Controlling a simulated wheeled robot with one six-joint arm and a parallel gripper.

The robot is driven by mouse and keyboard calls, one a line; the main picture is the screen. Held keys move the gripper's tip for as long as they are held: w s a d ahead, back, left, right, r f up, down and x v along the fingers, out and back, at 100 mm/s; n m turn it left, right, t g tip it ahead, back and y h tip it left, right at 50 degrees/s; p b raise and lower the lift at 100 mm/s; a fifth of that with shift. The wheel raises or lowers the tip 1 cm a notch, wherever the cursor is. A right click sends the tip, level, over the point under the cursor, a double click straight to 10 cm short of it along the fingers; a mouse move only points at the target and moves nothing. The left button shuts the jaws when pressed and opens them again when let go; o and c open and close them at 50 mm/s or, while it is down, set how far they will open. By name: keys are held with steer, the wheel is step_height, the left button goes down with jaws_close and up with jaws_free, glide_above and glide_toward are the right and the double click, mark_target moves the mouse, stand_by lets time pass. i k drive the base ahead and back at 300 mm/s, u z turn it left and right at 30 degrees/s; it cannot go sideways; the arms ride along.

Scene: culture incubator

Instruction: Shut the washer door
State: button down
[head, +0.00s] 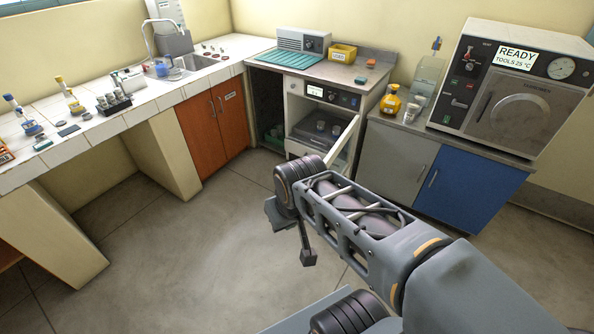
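The washer appears to be the white under-counter unit (294,86) with a small display and knobs, at the back in the head view. Its door (345,148) stands open, swung out on the right side toward me. The lit inside shows a rack with a few dark round items. My gripper (291,236) hangs in front of the unit, nearer to me and below the door in the picture. It seems apart from the door. My wrist hides part of the gripper and the door's lower part. Whether the fingers are open is unclear.
A grey and blue cabinet (398,158) stands right of the open door, with a steriliser (510,90) on top. An orange cabinet (213,123) and a tiled bench (135,100) are at left. The floor (185,255) is clear.

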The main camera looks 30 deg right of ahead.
mark_target(351, 131)
steer(key=z, duration=0.05)
steer(key=i, duration=0.8)
steer(key=z, duration=0.65)
steer(key=i, duration=0.35)
steer(key=z, duration=0.3)
